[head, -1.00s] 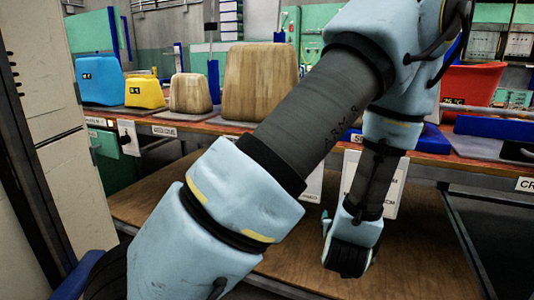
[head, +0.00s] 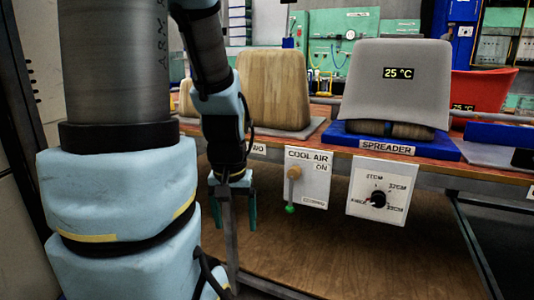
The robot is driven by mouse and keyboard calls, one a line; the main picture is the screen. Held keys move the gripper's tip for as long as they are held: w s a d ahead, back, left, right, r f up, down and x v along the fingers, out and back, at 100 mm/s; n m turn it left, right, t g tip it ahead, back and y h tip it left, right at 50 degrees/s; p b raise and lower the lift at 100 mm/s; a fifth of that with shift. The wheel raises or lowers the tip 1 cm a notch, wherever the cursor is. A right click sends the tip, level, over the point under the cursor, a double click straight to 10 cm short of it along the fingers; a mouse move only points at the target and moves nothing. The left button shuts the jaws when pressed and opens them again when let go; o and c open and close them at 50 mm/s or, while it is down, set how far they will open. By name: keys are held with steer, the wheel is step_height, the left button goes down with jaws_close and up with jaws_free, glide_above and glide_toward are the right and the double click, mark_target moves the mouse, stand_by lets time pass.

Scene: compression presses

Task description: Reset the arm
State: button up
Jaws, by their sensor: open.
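My arm is folded at the left of the head view, in front of the bench. My gripper (head: 233,213) hangs below the bench edge, fingers pointing down. Its two dark green fingers are apart with nothing between them. It is left of the cool air panel (head: 306,179) and does not appear to touch it. The bench parts behind my arm are hidden.
A spreader (head: 395,80) reading 25 °C stands on a blue base, with a dial panel (head: 381,191) below. The brown board (head: 350,255) beneath looks clear.

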step_height(320, 180, up, 22)
steer(key=p, duration=2)
steer(key=shift+d+p, duration=0.15)
steer(key=shift+p, duration=0.25)
